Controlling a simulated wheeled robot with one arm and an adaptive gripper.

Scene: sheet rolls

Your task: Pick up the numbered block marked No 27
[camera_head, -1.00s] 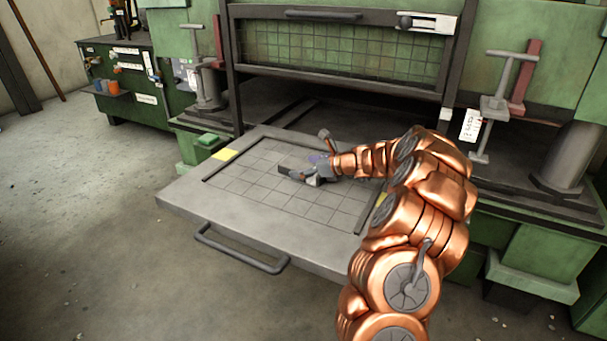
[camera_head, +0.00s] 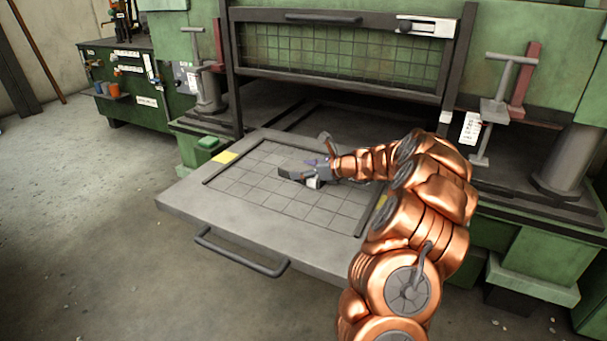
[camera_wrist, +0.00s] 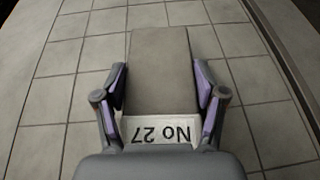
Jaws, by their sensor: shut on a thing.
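The block marked No 27 (camera_wrist: 160,75) is a grey rectangular block with a white label, which reads upside down in the wrist view. My gripper (camera_wrist: 160,95) is shut on it, with a purple-padded finger against each side. In the head view my gripper (camera_head: 300,176) is over the gridded plate of the pulled-out tray (camera_head: 215,215).
The tray has a front handle (camera_head: 240,252), a raised dark rail on the right and yellow patches (camera_head: 225,156) at its sides. A green press with a mesh guard (camera_head: 340,55) stands behind it. A clamp post (camera_head: 497,100) stands at the right. The floor at left is open.

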